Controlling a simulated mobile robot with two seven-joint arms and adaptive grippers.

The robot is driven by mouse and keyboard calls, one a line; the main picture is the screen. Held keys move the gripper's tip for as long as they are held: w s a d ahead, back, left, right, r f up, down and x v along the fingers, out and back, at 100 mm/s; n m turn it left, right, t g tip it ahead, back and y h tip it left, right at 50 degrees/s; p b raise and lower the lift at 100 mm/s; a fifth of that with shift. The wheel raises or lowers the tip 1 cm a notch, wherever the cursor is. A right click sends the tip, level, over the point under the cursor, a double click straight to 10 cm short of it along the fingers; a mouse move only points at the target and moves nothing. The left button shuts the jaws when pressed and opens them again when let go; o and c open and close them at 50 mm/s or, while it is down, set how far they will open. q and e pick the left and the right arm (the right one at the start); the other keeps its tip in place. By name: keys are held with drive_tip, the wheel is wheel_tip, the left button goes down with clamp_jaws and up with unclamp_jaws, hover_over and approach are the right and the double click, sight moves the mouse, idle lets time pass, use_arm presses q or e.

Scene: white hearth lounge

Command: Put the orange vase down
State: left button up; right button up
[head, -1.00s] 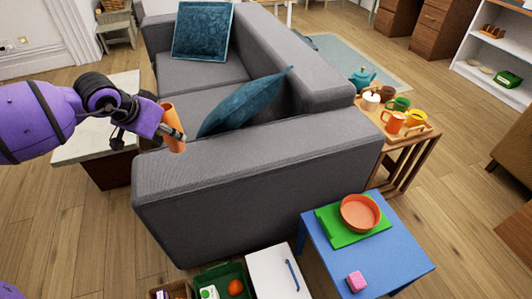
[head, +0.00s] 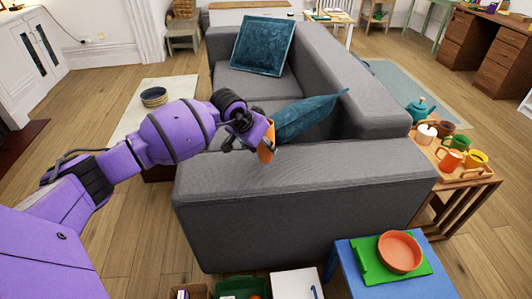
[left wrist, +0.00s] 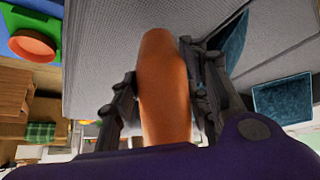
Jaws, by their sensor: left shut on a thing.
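The orange vase (head: 267,143) is in my left gripper (head: 262,140), above the near end of the grey sofa in the head view. In the left wrist view the vase (left wrist: 163,85) stands between the two dark fingers of my left gripper (left wrist: 165,92), which are shut on it. The fingers and arm hide part of the vase in the head view. I cannot tell its exact height above the sofa arm. My right gripper is not in view.
The grey sofa (head: 290,195) fills the middle. A pale low table (head: 150,100) with a dark bowl (head: 154,97) stands left. A wooden side table (head: 465,172) holds several mugs and a teal teapot (head: 420,110). A blue table (head: 425,284) carries an orange dish (head: 400,251) on a green mat.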

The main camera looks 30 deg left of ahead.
sight(266, 153)
use_arm(q)
drive_tip(key=shift+w+d+f, duration=0.2)
drive_tip(key=shift+d+f, duration=0.05)
drive_tip(key=shift+f, duration=0.05)
wheel_tip(266, 153, down, 2)
drive_tip(key=shift+d+f, duration=0.1)
drive_tip(key=shift+f, duration=0.45)
drive_tip(key=shift+f, duration=0.15)
drive_tip(key=o, duration=1.3)
